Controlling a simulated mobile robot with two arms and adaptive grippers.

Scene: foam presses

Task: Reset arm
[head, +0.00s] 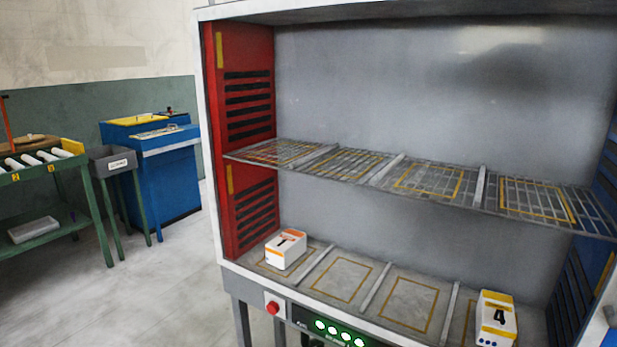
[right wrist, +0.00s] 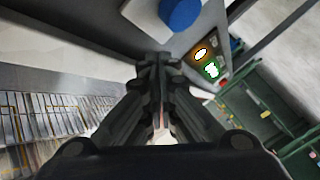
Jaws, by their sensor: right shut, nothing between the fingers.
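My right gripper (right wrist: 158,75) shows in the right wrist view. Its dark fingers are closed together and hold nothing. It is apart from the surfaces around it. The head view shows neither gripper. A small piece that may be part of my right arm shows at its lower right edge. My left gripper is in neither view.
An open rack cabinet (head: 211,140) has a wire shelf (head: 475,190) and a lower deck. A white block marked 1 (head: 286,250) and another marked 4 (head: 496,318) stand on the deck. A red button (head: 272,308) is on its front. A roller table (head: 40,172) and blue machine (head: 165,185) stand left. The right wrist view shows a blue round part (right wrist: 180,14).

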